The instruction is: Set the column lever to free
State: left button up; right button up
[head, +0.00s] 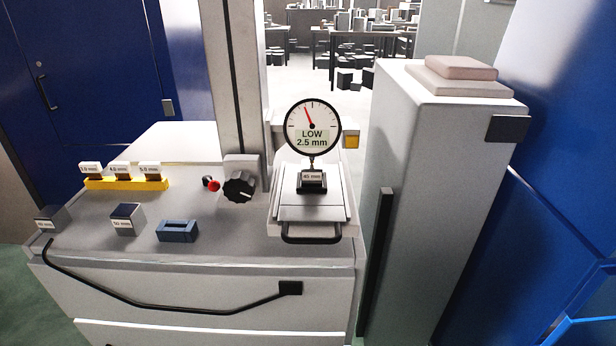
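A grey column (231,75) rises from the bench top. At its foot a light block carries a black fluted knob (239,187). Just left of it is a small lever with a red ball end (213,185) and a dark part behind it; I take this for the column lever. No marking for its setting is readable. A round dial gauge (312,127) beside the column reads "LOW 2.5 mm". Its stem comes down to a dark block (312,181) labelled 45 mm, and I cannot tell if they touch. Neither of my grippers is in view.
A yellow rack (126,184) holds labelled pieces. Loose blocks (127,219) and a blue slotted block (177,231) stand on the bench top (240,240). A tall grey cabinet (425,150) stands right of the gauge. A black rail (170,309) runs along the bench front.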

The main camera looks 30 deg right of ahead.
aim_at(213, 186)
jog(key=z, duration=0.45)
jog(key=k, duration=0.55)
jog(key=u, duration=0.45)
jog(key=i, duration=1.05)
jog(key=u, duration=0.75)
